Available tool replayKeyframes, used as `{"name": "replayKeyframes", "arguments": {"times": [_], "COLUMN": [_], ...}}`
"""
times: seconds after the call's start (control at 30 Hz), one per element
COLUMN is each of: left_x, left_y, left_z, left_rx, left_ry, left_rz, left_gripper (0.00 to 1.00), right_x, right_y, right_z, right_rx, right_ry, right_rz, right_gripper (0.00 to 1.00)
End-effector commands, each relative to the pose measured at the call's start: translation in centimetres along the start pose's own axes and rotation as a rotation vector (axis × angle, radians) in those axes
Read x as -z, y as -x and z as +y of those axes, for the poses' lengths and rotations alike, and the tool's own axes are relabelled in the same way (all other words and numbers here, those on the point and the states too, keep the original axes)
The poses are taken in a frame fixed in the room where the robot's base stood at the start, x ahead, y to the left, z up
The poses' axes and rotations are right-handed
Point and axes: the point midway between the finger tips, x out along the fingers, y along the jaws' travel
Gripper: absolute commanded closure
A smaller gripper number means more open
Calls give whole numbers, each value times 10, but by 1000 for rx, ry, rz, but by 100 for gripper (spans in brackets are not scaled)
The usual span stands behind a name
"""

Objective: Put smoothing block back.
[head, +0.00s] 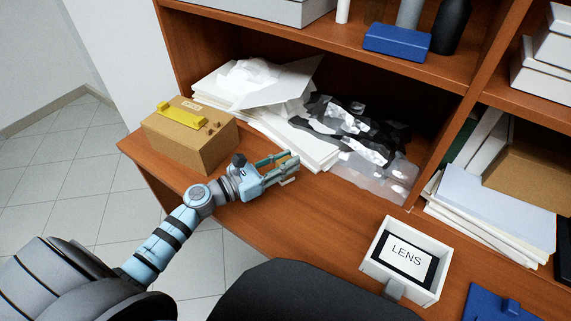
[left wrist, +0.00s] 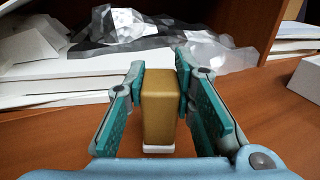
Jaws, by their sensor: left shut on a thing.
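The smoothing block, a tan block with a white strip along its bottom (left wrist: 158,112), stands upright between the fingers in the left wrist view. My left gripper (head: 283,166) is shut on it, with a finger pad pressed to each side. In the head view the gripper is over the wooden desk, just in front of the white stack, and the fingers mostly hide the block. The block's height above the desk is hard to tell. My right gripper is not in view.
A cardboard box (head: 187,150) with a yellow piece (head: 182,113) on top stands left of the gripper. White sheets (head: 250,88) and crumpled black and clear film (head: 350,125) fill the shelf behind. A white LENS tray (head: 436,281) is at right. The middle desk (head: 320,220) is clear.

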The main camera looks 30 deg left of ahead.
Motion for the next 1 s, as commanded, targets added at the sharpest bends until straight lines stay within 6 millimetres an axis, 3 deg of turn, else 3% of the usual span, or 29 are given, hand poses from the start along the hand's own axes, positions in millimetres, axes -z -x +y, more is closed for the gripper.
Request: {"name": "replayKeyframes", "arguments": {"times": [0.17, 0.2, 0.3, 0.7, 1.0], "left_x": [4, 3, 3, -2, 4], "left_y": [0, 0, 0, 2, 64], "left_z": [0, 0, 0, 0, 0], "left_rx": [0, 0, 0, 0, 3], "left_ry": [0, 0, 0, -1, -3], "left_rz": [0, 0, 1, 1, 6], "left_gripper": [100, 73, 57, 56, 56], "right_x": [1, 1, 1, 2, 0], "right_y": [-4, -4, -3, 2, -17], "right_z": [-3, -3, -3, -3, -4], "right_rx": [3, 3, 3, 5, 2], "right_ry": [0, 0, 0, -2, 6], "right_rz": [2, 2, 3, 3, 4], "right_gripper": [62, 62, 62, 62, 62]}}
